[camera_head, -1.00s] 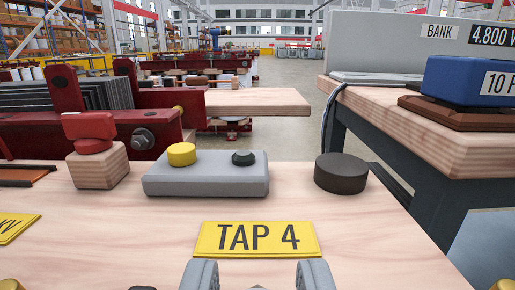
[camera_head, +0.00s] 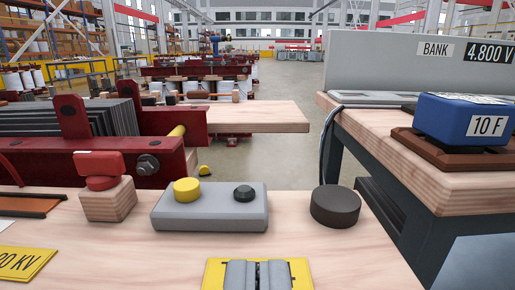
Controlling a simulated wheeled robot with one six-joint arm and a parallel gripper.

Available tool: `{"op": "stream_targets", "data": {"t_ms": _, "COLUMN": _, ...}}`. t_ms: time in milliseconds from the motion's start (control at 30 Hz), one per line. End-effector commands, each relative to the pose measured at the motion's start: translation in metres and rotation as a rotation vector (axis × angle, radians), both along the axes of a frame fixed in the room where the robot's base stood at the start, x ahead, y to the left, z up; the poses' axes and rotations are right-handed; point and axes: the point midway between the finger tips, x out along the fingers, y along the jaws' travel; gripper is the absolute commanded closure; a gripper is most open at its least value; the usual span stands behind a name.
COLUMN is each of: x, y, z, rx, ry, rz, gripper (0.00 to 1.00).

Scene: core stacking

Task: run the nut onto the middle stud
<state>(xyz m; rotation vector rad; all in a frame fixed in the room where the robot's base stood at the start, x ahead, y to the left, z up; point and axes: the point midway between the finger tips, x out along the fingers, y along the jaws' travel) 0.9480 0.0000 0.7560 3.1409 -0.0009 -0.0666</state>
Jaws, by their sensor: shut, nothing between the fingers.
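My gripper (camera_head: 257,275) is at the bottom centre, its two grey fingers together with nothing between them. It stands in front of a yellow plate (camera_head: 215,272) and hides its lettering. No loose nut can be made out, and no row of studs that I can tell shows. A metal bolt end with a hex nut and washer (camera_head: 148,165) sits on the side of the red clamp frame (camera_head: 75,165), beyond the bench, far from my gripper. A short yellow stud (camera_head: 177,131) shows on that frame above it.
On the wooden bench (camera_head: 320,250) stand a grey box (camera_head: 210,210) with yellow and dark buttons, a dark round puck (camera_head: 336,206), and a red knob (camera_head: 100,167) on a wood block (camera_head: 107,199). A second bench (camera_head: 440,185) with a blue box (camera_head: 465,118) stands right.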

Motion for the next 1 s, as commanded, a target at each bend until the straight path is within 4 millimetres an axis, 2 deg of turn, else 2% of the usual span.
{"op": "stream_targets", "data": {"t_ms": 467, "x": -0.0002, "y": 0.0000, "z": 0.0082, "rx": 0.000, "ry": 0.000, "rz": 0.000, "gripper": 1.00}}
{"op": "stream_targets", "data": {"t_ms": 500, "x": -0.0002, "y": 0.0000, "z": 0.0081, "rx": 0.000, "ry": 0.000, "rz": 0.000, "gripper": 0.98}}
{"op": "stream_targets", "data": {"t_ms": 600, "x": -0.0002, "y": 0.0000, "z": 0.0081, "rx": 0.000, "ry": 0.000, "rz": 0.000, "gripper": 0.78}}
{"op": "stream_targets", "data": {"t_ms": 633, "x": -0.0002, "y": 0.0000, "z": 0.0081, "rx": 0.000, "ry": 0.000, "rz": 0.000, "gripper": 0.75}}
{"op": "stream_targets", "data": {"t_ms": 1000, "x": -0.0045, "y": 0.0000, "z": 0.0086, "rx": 0.000, "ry": 0.000, "rz": 0.000, "gripper": 0.75}}
